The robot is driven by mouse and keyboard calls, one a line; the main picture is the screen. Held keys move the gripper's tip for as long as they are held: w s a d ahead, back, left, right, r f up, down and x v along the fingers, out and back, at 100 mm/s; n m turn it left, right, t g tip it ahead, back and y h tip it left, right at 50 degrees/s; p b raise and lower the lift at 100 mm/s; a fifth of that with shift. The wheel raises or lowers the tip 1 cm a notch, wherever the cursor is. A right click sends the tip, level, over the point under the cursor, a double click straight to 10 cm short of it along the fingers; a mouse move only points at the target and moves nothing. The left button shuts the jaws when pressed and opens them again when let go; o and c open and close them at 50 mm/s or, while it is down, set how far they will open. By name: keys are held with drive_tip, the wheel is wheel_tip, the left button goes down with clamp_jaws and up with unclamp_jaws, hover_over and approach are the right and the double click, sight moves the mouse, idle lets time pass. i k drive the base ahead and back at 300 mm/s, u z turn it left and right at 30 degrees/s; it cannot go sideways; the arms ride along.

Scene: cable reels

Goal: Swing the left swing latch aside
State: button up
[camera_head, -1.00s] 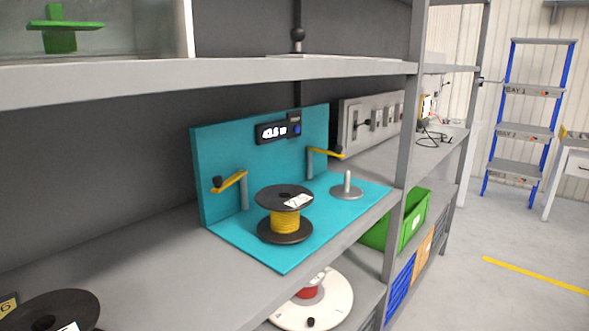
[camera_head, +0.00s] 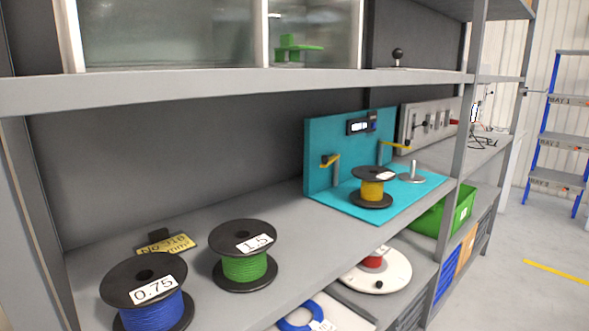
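The left swing latch (camera_head: 331,160) is a yellow arm with a dark knob on a grey post, at the left of the teal stand (camera_head: 318,140). Its arm points left and toward the front of the stand. A second yellow latch (camera_head: 394,145) sits on a post further right, its arm reaching right. A black reel with yellow cable (camera_head: 372,188) stands on the teal base between and in front of the posts. A bare grey spindle (camera_head: 412,173) on a round plate is to its right. My gripper is not in view.
A blue cable reel (camera_head: 149,306) and a green cable reel (camera_head: 244,266) stand on the same shelf (camera_head: 205,215) at the left. A red reel and a blue ring lie on the shelf below. A green bin (camera_head: 461,208) is lower right. The upper shelf edge (camera_head: 230,90) runs above.

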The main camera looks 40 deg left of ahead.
sight(326, 161)
drive_tip(key=k, duration=0.3)
drive_tip(key=u, duration=1.7)
drive_tip(key=i, duration=0.35)
drive_tip(key=z, duration=0.05)
